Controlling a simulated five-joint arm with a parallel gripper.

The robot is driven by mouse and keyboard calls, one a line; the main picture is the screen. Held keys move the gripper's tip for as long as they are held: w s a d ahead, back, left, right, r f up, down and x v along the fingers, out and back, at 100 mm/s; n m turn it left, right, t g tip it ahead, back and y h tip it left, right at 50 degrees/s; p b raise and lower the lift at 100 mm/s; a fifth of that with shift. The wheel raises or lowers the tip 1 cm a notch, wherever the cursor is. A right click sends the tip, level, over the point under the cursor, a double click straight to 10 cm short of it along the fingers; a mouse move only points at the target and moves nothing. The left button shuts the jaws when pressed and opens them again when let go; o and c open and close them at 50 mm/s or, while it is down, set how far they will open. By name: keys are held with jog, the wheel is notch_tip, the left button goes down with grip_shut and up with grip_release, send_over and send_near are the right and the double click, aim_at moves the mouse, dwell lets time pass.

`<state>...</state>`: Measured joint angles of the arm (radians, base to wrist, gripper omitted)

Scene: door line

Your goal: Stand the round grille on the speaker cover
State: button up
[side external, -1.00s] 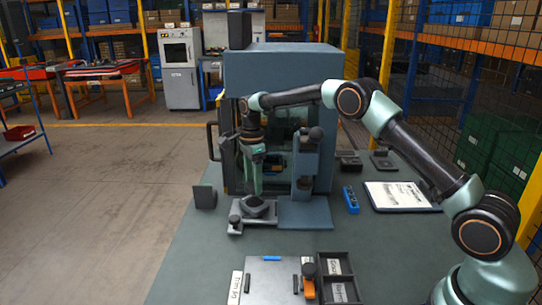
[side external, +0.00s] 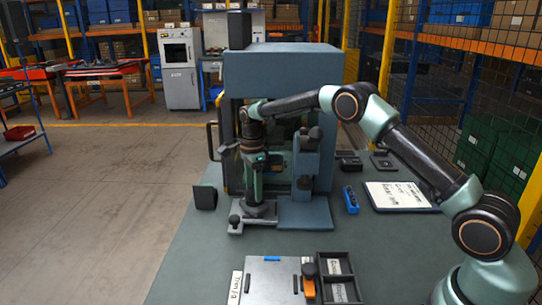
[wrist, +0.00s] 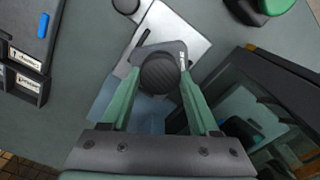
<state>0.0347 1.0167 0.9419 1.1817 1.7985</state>
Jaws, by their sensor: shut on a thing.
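The round grille (wrist: 160,73) is a dark disc with a fine woven texture. In the wrist view it sits between the tips of my gripper (wrist: 158,82), which is shut on it. A dark grey rounded piece, seemingly the speaker cover (wrist: 171,47), shows just beyond and under the grille, on a pale metal fixture. Whether the grille touches the cover cannot be told. In the side view my gripper (side external: 254,204) points down just over the dark piece on the fixture (side external: 236,229). The grille is hard to make out there.
A blue-grey press-like machine (side external: 283,70) stands directly behind the fixture, with a blue-grey block and post close on the right. A small dark block (side external: 205,197) stands at left. A two-compartment tray (side external: 338,268) and a plate (side external: 265,282) lie in front. Bench between is clear.

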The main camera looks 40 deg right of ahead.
jog(key=shift+f, duration=0.55)
dwell(2.1)
jog(key=o, duration=1.4)
jog(key=shift+r, duration=0.1)
